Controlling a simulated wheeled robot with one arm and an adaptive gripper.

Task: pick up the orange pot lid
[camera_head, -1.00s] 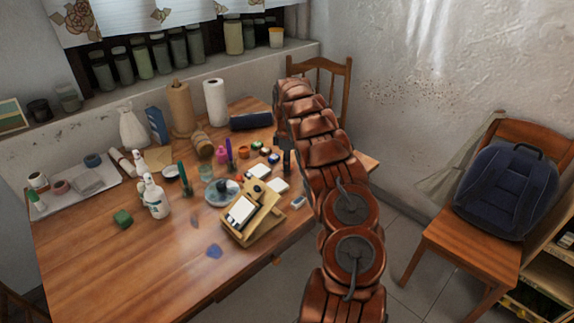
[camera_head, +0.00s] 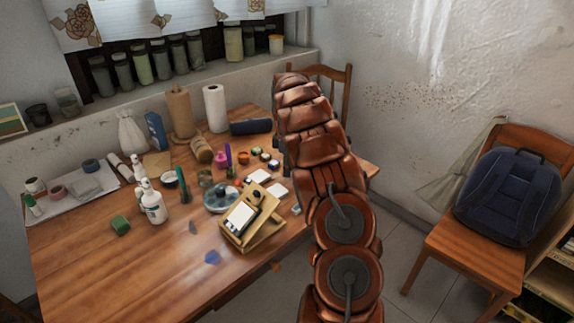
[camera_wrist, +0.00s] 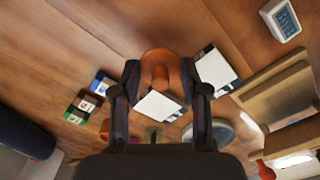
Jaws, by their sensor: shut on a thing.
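The orange pot lid (camera_wrist: 155,62) is between the fingertips of my gripper (camera_wrist: 160,76) in the wrist view. It is a round orange piece, and a dark finger presses on each side of it. My gripper is shut on it. White cards lie on the table close to both fingers. The wrist view does not clearly show whether the lid is clear of the tabletop. In the head view my arm hides the lid and most of my gripper. A small orange pot (camera_head: 243,158) stands on the table left of my arm.
The wooden table (camera_head: 110,270) is crowded around a wooden stand (camera_head: 255,232), a glass dish (camera_head: 221,203), white bottles (camera_head: 154,205) and paper rolls (camera_head: 215,110). Its front left is mostly clear. A chair with a blue backpack (camera_head: 508,200) stands at the right.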

